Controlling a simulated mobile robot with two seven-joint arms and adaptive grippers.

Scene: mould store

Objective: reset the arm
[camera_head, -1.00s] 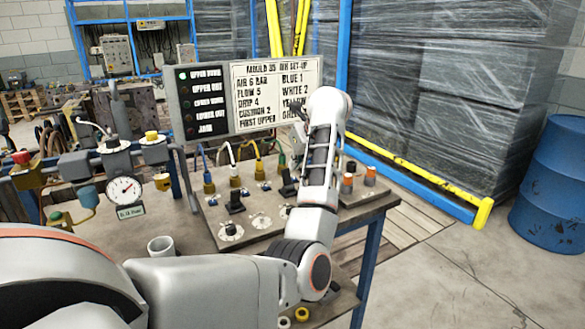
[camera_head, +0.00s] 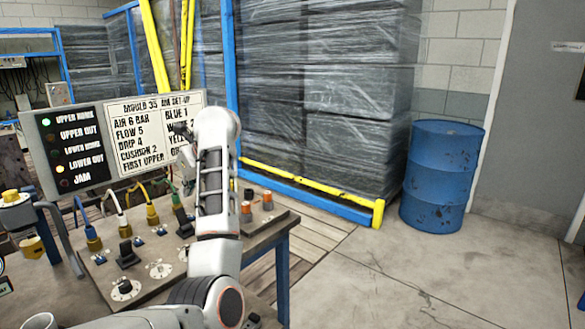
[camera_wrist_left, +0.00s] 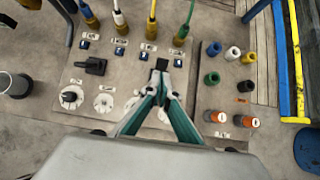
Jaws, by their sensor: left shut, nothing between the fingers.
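The left gripper (camera_head: 180,131) is at the end of my raised left arm, partly hidden by the wrist, in front of the sign board. In the left wrist view its fingers (camera_wrist_left: 162,84) are closed together and empty. Their tips point at a black switch (camera_wrist_left: 161,64) on the control panel (camera_wrist_left: 206,152); contact cannot be told. A second black switch (camera_wrist_left: 95,66) is further left; it shows in the head view (camera_head: 127,257). The lamp board (camera_head: 73,147) has UPPER HOME lit green and LOWER OUT lit yellow. My right gripper is out of view.
A blue drum (camera_head: 440,178) and wrapped stacks (camera_head: 345,110) stand behind.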

